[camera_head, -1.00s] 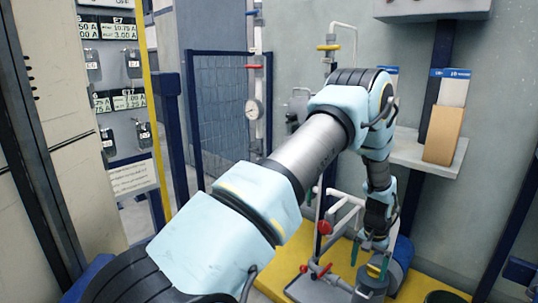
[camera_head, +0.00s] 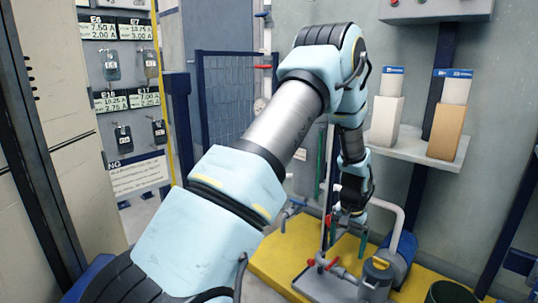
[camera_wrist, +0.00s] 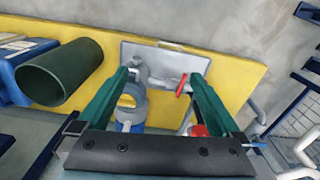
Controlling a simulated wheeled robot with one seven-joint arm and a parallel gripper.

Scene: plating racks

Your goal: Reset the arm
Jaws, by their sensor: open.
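My arm reaches from the lower left over the pump area in the head view. My gripper (camera_head: 349,233) hangs at its end, pointing down above the yellow platform (camera_head: 285,256). Its two green fingers also show in the wrist view (camera_wrist: 158,76), spread apart with nothing between them. Beyond the fingers are a grey plate (camera_wrist: 160,55) with piping, a red lever (camera_wrist: 182,85) and a blue-and-grey round part (camera_wrist: 128,108). The fingers appear clear of these, though they partly cover the piping.
A wall shelf (camera_head: 408,148) holds a white box (camera_head: 386,120) and a tan box (camera_head: 446,133) right of my arm. A pump (camera_head: 375,280) stands on the platform. A tag rack (camera_head: 125,90) is at left, and a blue mesh gate (camera_head: 228,100) behind. A dark green tube (camera_wrist: 62,75) lies left of the fingers.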

